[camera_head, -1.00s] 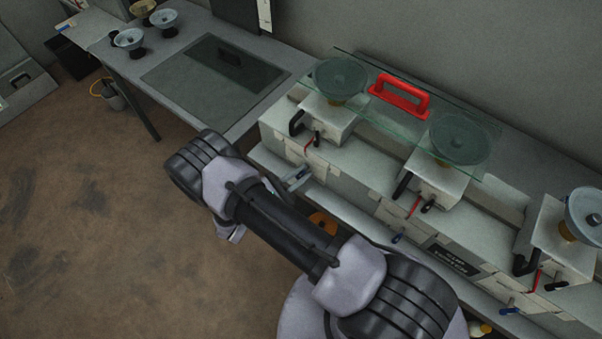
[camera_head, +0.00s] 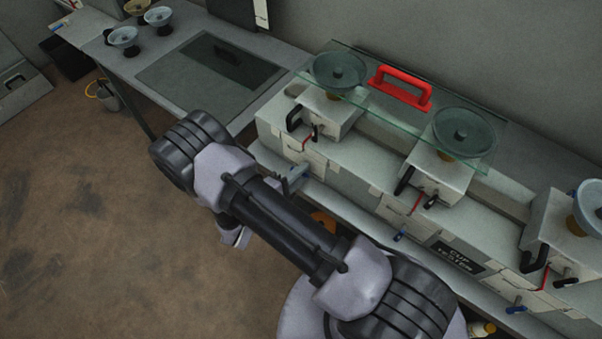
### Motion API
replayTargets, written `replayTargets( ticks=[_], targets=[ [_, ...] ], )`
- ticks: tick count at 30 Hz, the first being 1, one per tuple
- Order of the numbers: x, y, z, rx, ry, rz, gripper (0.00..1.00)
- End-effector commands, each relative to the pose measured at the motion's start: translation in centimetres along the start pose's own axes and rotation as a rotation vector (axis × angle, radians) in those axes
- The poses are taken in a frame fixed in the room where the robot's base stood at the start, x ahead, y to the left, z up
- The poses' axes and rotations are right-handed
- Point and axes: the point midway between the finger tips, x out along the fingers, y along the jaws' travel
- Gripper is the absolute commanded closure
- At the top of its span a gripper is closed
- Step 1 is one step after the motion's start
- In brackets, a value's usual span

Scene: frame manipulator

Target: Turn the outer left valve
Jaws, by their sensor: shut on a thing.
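The outer left valve (camera_head: 303,170) is the small blue handle low on the front of the leftmost unit of the cup tester (camera_head: 455,257). My gripper (camera_head: 289,182) shows only in small part, as a grey shape at this handle, just past my upper arm. It is shut on the handle. The fingers are tiny here and the rest of the gripper is hidden behind my arm, so the handle's exact angle is hard to tell. Similar blue valves sit below the middle unit (camera_head: 400,234) and the right unit (camera_head: 516,310).
Black and red levers (camera_head: 307,135) stand close above the left valve. A glass shield (camera_head: 400,105) with a red handle (camera_head: 400,88) covers the left and middle cups. A side table (camera_head: 165,105) with loose cups is at the upper left. The brown floor (camera_head: 80,220) is open.

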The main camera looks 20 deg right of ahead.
Motion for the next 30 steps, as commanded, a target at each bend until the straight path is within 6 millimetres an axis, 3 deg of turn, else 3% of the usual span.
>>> replayTargets(
  ticks=[13,30],
  targets=[
    [0.06,-0.32,-0.06,0.227,0.046,0.000,1.00],
    [0.05,-0.30,-0.02,0.269,0.053,0.000,1.00]
  ],
)
